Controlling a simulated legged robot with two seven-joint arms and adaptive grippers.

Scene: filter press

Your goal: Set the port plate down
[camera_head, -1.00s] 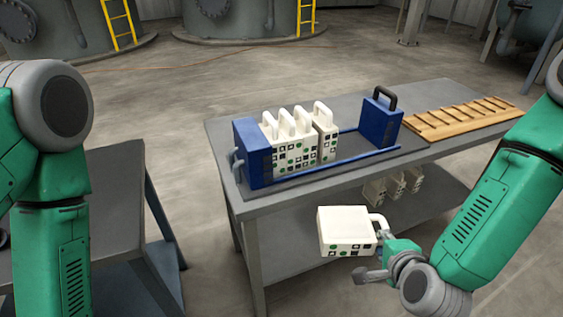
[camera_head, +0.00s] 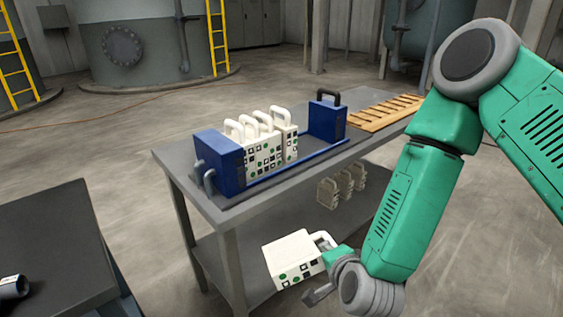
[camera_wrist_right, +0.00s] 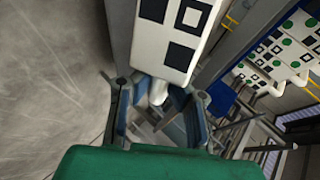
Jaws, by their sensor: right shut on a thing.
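A white port plate (camera_head: 291,258) with black squares and green dots hangs in front of the table, over the lower shelf in the head view. My right gripper (camera_head: 328,246) is shut on its handle at the plate's right end. In the right wrist view the plate (camera_wrist_right: 172,38) rises from between the fingers of the right gripper (camera_wrist_right: 158,105). The handle is mostly hidden by the fingers. My left gripper is not in view.
A blue press frame (camera_head: 219,163) on the grey table (camera_head: 200,205) holds several white plates (camera_head: 265,150), with a gap before its far blue end (camera_head: 326,120). A slatted wooden rack (camera_head: 385,112) lies beyond. More plates (camera_head: 341,187) stand on the lower shelf. A dark table (camera_head: 50,250) is at the left.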

